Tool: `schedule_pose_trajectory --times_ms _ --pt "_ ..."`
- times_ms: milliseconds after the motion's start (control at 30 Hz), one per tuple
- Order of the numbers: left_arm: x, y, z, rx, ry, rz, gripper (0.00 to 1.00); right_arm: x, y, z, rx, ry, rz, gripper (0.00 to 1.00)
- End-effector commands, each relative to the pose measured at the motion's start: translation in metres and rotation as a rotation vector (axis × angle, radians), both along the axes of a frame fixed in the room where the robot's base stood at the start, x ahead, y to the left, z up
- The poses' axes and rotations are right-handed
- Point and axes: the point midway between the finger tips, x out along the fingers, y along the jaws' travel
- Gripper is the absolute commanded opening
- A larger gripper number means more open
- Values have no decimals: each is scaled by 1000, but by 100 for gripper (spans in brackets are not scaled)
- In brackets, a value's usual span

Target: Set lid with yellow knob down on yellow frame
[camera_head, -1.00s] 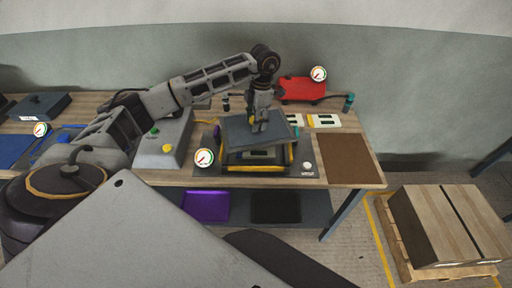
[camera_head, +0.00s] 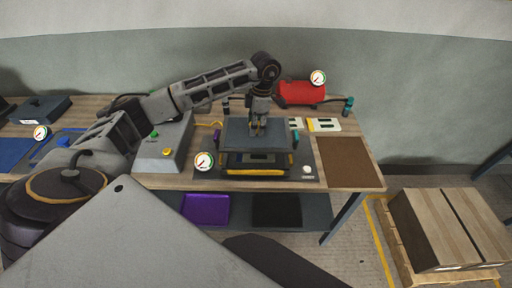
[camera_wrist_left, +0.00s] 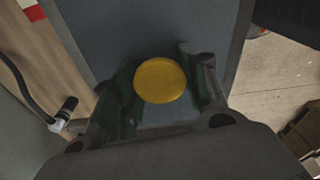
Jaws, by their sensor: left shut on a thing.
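The lid (camera_head: 240,132) is a dark grey square plate, and its yellow knob (camera_wrist_left: 161,80) shows in the left wrist view. My left gripper (camera_head: 257,130) points down and is shut on the knob, one finger on each side of it. The yellow frame (camera_head: 256,172) sits on a dark mat on the bench, directly below the lid. The lid looks level and roughly square with the frame. A dark band shows between them, and the lid hides the frame's back. I cannot tell whether they touch. My right gripper is not in view.
A grey control box (camera_head: 163,150) stands left of the frame, with a gauge (camera_head: 204,161) between them. A red tank (camera_head: 301,93) and white cards (camera_head: 324,125) lie behind and right. A brown board (camera_head: 344,160) lies at the bench's right end.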

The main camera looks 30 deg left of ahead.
Motion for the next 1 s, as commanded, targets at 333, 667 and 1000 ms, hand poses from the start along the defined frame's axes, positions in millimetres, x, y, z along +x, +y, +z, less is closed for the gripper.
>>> schedule_pose_trajectory --times_ms 333,667,1000 --pt "-1 0 -41 0 1 0 6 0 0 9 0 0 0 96" --pt "0 0 -57 0 -1 1 6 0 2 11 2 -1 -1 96" --pt "0 0 -64 0 1 0 6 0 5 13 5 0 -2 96"
